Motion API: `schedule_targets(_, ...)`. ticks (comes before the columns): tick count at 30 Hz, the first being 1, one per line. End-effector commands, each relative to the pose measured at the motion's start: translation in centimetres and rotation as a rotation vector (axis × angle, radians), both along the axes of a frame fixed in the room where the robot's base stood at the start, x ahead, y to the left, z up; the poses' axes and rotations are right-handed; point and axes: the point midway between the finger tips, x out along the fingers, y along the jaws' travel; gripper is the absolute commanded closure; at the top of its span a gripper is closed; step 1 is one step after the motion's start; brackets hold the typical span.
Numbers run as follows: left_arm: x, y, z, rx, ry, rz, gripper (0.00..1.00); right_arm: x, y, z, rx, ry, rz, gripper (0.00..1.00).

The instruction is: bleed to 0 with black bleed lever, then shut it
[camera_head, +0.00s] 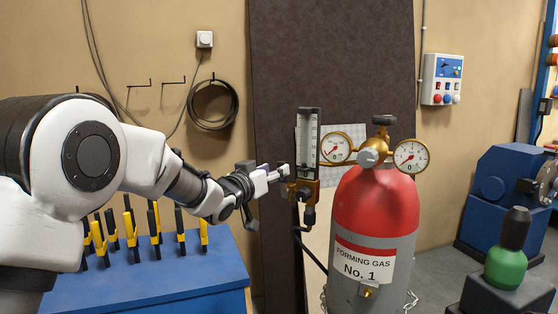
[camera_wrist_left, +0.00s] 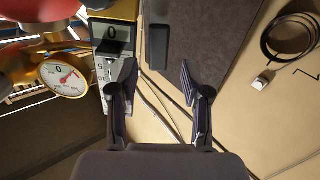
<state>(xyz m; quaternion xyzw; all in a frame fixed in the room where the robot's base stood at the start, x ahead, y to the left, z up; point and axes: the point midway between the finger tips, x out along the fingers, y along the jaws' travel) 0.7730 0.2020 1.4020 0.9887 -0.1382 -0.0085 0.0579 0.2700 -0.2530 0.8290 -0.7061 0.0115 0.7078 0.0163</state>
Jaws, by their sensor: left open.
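The red-topped grey gas cylinder (camera_head: 375,205), labelled "FORMING GAS No. 1", carries a brass regulator with a left gauge (camera_head: 336,148) and a right gauge (camera_head: 411,156). Left of it stands a clear flow tube (camera_head: 307,140) on a brass block (camera_head: 303,190). My left gripper (camera_head: 279,174) is open just left of this block.
A blue bench (camera_head: 150,280) with several yellow-and-black tools stands below my left arm. A dark panel (camera_head: 268,60) rises behind the cylinder. A green bottle (camera_head: 506,262) and blue machine (camera_head: 495,195) stand at right. A coiled cable (camera_head: 213,105) hangs on the wall.

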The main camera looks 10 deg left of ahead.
Motion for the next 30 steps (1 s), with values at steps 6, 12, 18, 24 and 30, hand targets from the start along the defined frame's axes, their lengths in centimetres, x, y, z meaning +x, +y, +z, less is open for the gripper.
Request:
schedule_targets(6,2.9,-0.9,0.2,0.001,0.001,-0.001,0.52,0.0,0.0,1.8,0.0,0.0,0.0,0.6)
schedule_targets(12,3.2,-0.9,-0.1,0.0,0.001,0.0,0.52,0.0,0.0,1.7,0.0,0.0,0.0,0.6)
schedule_targets(18,3.1,-0.9,-0.1,0.0,0.001,0.0,1.0,0.0,0.0,1.7,0.0,0.0,0.0,0.6)
schedule_targets(24,3.1,-0.9,-0.1,0.001,0.002,0.0,1.0,0.0,0.0,1.7,0.0,0.0,0.0,0.6)
schedule_targets(30,2.8,-1.4,-0.1,-0.022,0.008,-0.001,1.0,0.0,0.0,1.6,0.0,0.0,0.0,0.6)
